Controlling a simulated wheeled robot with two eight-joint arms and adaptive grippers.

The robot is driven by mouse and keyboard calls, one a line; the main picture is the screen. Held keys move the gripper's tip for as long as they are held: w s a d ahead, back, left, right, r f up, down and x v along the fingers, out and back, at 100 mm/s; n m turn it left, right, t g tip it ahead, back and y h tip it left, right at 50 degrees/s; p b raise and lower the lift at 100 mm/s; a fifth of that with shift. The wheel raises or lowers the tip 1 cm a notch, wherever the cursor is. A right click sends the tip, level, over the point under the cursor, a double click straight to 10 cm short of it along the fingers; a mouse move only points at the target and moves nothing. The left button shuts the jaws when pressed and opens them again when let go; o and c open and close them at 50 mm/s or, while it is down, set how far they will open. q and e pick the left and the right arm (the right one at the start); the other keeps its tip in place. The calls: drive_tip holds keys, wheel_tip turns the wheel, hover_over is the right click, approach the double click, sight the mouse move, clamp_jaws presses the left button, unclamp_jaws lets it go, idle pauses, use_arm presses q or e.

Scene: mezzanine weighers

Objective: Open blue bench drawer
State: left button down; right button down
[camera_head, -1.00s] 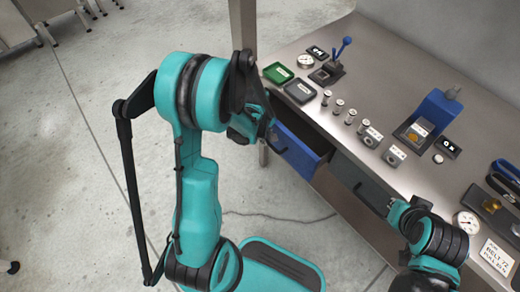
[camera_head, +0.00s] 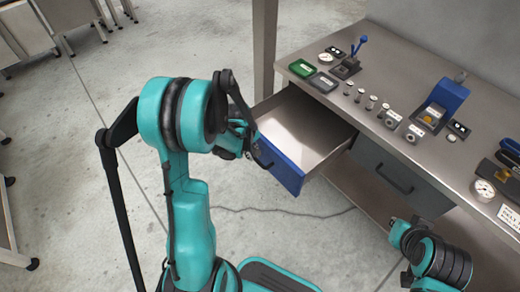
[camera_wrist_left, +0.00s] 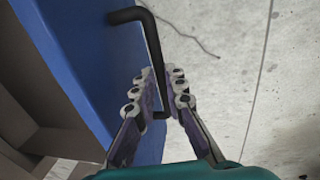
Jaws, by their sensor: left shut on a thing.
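The blue bench drawer (camera_head: 279,169) is pulled well out of the bench in the head view, and its bare grey inside shows. Its blue front (camera_wrist_left: 85,65) fills the left of the left wrist view. A black bar handle (camera_wrist_left: 150,45) stands out from that front. My left gripper (camera_wrist_left: 163,85) is shut on the handle, with the bar between its fingers. In the head view my left gripper (camera_head: 256,150) is at the drawer front, partly hidden by my arm. My right arm shows at the lower right, but its fingers cannot be made out.
A grey drawer (camera_head: 400,180) beside the blue one is closed.

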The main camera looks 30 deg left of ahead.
use_arm(q)
drive_tip(key=shift+s+a, duration=0.25)
drive_tip(key=shift+s, duration=0.25)
drive_tip(key=c, duration=1.6)
unclamp_jaws()
drive_tip(key=shift+o, duration=0.2)
wheel_tip(320, 180, up, 12)
drive_tip(key=s, duration=0.2)
drive_tip(key=shift+a, duration=0.4)
drive_tip(key=shift+f, duration=0.1)
